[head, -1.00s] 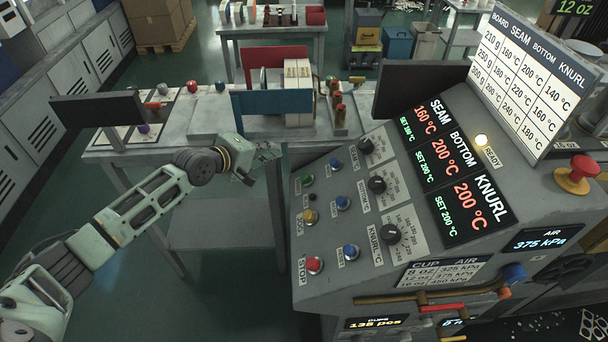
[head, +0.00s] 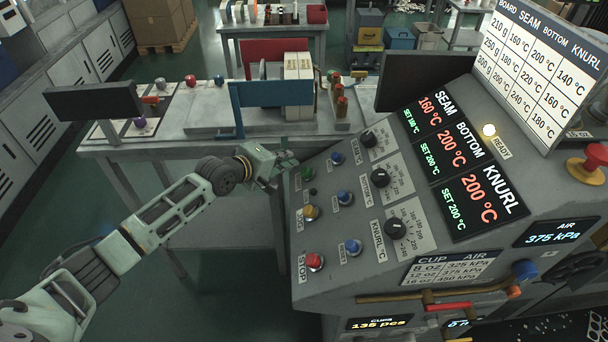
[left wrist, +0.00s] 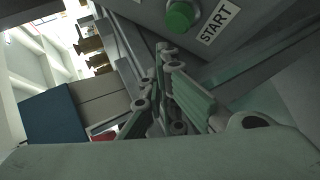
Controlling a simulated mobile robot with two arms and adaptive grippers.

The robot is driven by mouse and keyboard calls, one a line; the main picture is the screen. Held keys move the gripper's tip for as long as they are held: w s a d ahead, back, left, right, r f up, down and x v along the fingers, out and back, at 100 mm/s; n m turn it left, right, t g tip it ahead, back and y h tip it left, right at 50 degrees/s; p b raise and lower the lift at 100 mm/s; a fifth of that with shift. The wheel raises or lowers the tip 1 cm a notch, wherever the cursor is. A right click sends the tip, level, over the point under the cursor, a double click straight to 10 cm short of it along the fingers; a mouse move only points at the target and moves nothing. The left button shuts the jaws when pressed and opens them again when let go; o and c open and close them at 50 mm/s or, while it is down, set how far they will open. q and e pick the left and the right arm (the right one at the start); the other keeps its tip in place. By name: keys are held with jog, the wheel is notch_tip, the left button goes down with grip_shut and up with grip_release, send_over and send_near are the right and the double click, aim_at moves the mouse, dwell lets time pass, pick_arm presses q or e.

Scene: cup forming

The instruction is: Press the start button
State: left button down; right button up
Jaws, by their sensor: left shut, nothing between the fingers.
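The green start button (head: 307,174) sits at the upper left of the sloped control panel (head: 335,265). In the left wrist view the green button (left wrist: 181,15) shows at the top, with the START label (left wrist: 214,24) beside it. My left gripper (head: 290,160) is just to the upper left of the button, at the panel's left edge. Its fingers (left wrist: 163,50) are shut and empty, pointing toward the panel, with a visible gap to the button. In the head view part of the START label is hard to read. My right gripper is not in view.
A red stop button (head: 315,262), a yellow button (head: 311,212) and several blue buttons are on the same panel. Three black knobs (head: 396,228) stand to their right. A READY lamp (head: 489,130) is lit. A workbench (head: 210,118) stands behind the arm.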

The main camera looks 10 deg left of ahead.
pick_arm(q)
jog(key=shift+w+d+f, duration=0.1)
jog(key=shift+d+f, duration=0.35)
jog(key=shift+f, duration=0.15)
dwell(0.7)
dwell(0.4)
jog(key=shift+d+f, duration=0.2)
jog(key=shift+f, duration=0.15)
jog(key=shift+w+d+f+b, duration=0.1)
jog(key=shift+d+f+b, duration=0.2)
jog(key=shift+f, duration=0.15)
dwell(0.8)
jog(key=shift+r, duration=0.1)
jog(key=shift+a+r+p, duration=0.3)
jog(key=shift+r+p, duration=0.25)
jog(key=shift+p, duration=0.05)
jog(key=shift+a+r, duration=0.15)
jog(key=shift+a, duration=0.05)
